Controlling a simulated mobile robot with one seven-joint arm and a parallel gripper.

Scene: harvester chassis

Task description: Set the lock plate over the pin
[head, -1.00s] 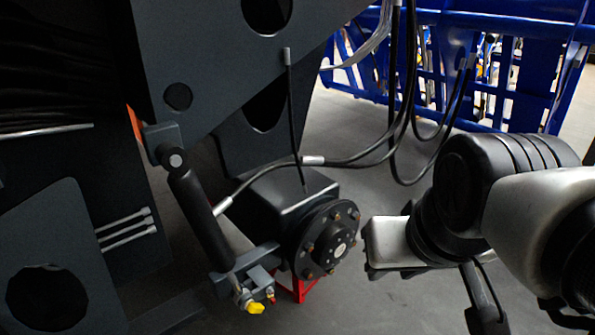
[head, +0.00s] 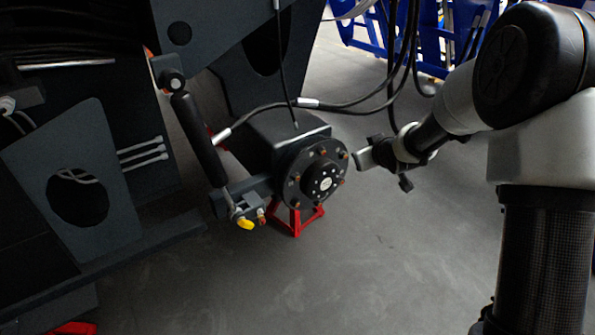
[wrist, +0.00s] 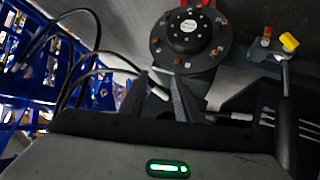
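A yellow piece (head: 245,224) sits at the lower end of a black cylinder (head: 200,140), by a grey bracket left of the hub; it also shows at the upper right of the wrist view (wrist: 289,42). A small red-orange fastener (head: 261,216) is beside it, also in the wrist view (wrist: 266,38). I cannot tell which small part is the lock plate or the pin. My gripper (head: 362,159) is right of the hub, apart from the yellow piece. In the wrist view its two dark fingers (wrist: 160,85) stand apart with nothing visibly held.
The round black wheel hub (head: 318,178) with several bolts stands between my gripper and the yellow piece. A red stand (head: 297,220) is below it. Black hoses (head: 370,117) hang above. A blue frame (head: 435,40) is behind. The floor in front is clear.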

